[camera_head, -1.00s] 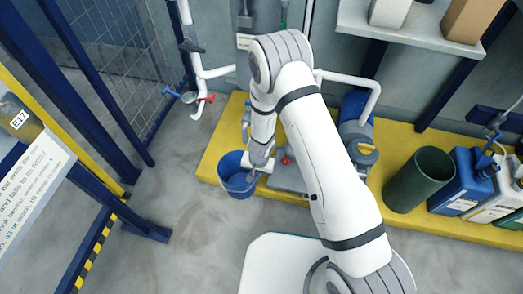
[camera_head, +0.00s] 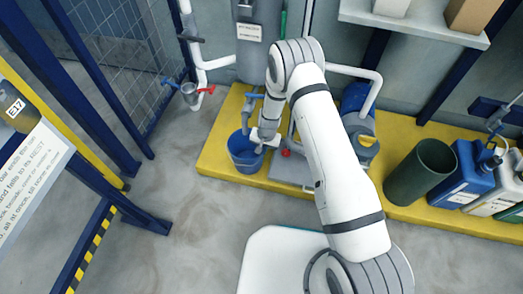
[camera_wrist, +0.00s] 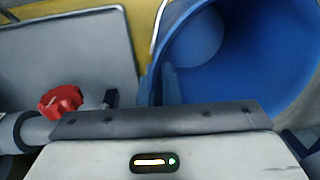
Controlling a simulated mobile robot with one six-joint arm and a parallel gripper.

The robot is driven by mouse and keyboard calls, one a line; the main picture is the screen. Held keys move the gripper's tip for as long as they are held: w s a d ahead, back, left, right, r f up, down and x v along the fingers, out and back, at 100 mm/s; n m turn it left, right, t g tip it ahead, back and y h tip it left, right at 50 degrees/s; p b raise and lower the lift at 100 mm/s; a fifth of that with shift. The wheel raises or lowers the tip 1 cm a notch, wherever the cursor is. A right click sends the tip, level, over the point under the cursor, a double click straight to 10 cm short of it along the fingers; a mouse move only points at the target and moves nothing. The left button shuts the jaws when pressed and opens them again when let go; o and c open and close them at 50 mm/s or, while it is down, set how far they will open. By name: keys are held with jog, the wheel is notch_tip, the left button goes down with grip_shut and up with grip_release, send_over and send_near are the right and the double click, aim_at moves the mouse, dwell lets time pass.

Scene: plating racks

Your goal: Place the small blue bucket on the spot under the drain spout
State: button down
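The small blue bucket (camera_head: 239,160) is upright at the front left of the yellow platform, with its inside visible. In the wrist view the bucket (camera_wrist: 240,75) fills the upper right. My gripper (camera_head: 260,142) is at the bucket's right side and appears shut on its rim. One finger shows inside the wall in the wrist view, and the fingertips are partly hidden. A pipe with a blue handle (camera_head: 252,96) stands just behind the bucket. Another white pipe spout (camera_head: 195,101) with red and blue handles hangs further left. I cannot tell which is the drain spout; no marked spot shows.
A grey plate with a red knob (camera_head: 286,153) lies right of the bucket; the knob (camera_wrist: 61,100) is close to my gripper in the wrist view. A dark green bin (camera_head: 420,172) and blue canister (camera_head: 466,176) stand right. Floor at front left is clear.

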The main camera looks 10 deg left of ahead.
jog(key=shift+r, duration=0.1)
jog(key=shift+f, duration=0.25)
jog(key=c, duration=1.6)
grip_release()
jog(key=shift+r, duration=0.1)
